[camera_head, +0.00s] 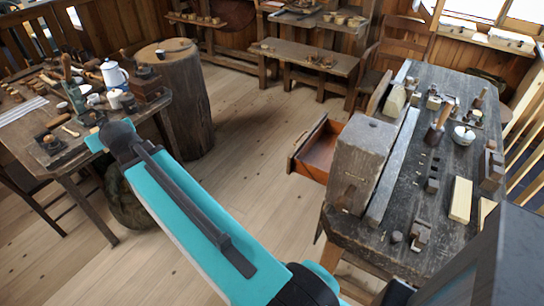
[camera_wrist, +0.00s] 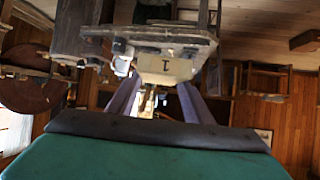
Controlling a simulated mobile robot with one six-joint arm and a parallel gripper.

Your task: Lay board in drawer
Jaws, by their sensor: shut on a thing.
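My gripper (camera_wrist: 160,88) shows in the wrist view, its two fingers reaching up from the bottom. It is shut on what looks like a flat pale board (camera_wrist: 166,66) with a small dark mark and a worn grey edge; its far side is hard to make out. The drawer (camera_head: 316,152) stands pulled out to the left from under the workbench in the head view. Its inside is reddish brown, and the part that shows looks empty. My gripper and the held board cannot be made out in the head view.
The workbench (camera_head: 340,222) at right carries a large wooden block (camera_head: 360,150), a long beam, a pale wood piece (camera_head: 461,200) and several tools. A cluttered table (camera_head: 95,150) and a stump (camera_head: 185,105) stand at left. The floor (camera_head: 255,150) between is clear.

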